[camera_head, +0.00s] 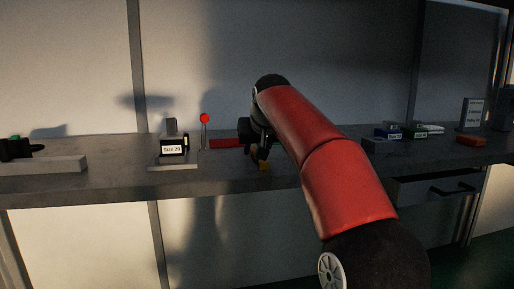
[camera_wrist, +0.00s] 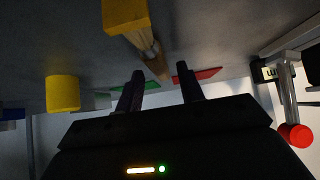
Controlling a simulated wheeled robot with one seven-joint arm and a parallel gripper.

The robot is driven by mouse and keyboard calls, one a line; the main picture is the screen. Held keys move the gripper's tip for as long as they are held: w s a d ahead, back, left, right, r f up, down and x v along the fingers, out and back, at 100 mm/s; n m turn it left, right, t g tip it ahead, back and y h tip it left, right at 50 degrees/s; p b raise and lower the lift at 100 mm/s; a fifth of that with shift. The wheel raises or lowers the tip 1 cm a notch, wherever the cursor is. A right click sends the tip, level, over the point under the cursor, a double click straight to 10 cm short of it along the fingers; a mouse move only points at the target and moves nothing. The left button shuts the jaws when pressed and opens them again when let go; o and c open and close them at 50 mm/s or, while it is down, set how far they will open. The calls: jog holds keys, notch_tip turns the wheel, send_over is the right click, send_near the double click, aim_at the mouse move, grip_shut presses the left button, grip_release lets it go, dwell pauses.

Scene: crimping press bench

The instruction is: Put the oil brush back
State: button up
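The wooden part points towards the gap between my fingertips. My gripper (camera_wrist: 160,72) is open, with clear space on both sides of that part; I cannot tell how far apart in depth they are. A yellow cylinder (camera_wrist: 62,93) stands at the left of this view. In the head view, my gripper (camera_head: 258,142) is low over the bench, mostly hidden by my arm, with a small yellow piece (camera_head: 263,165) below it.
The press labelled "Size 20" (camera_head: 172,150) and a red-knobbed lever (camera_head: 204,118) stand left of my gripper. A red pad (camera_head: 226,143) lies behind. Blue (camera_head: 388,133) and green boxes and a red block (camera_head: 471,140) sit at right. A drawer handle (camera_head: 452,189) juts out below.

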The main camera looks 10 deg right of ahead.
jog(key=p+v, duration=0.1)
jog(key=v, duration=1.1)
jog(key=shift+r, duration=0.15)
jog(key=s+f+g, duration=0.3)
jog(key=s+f, duration=2.6)
jog(key=f, duration=0.3)
jog(key=shift+s+f, duration=0.3)
jog(key=shift+s, duration=0.05)
jog(key=shift+a, duration=0.1)
jog(key=shift+c, duration=0.2)
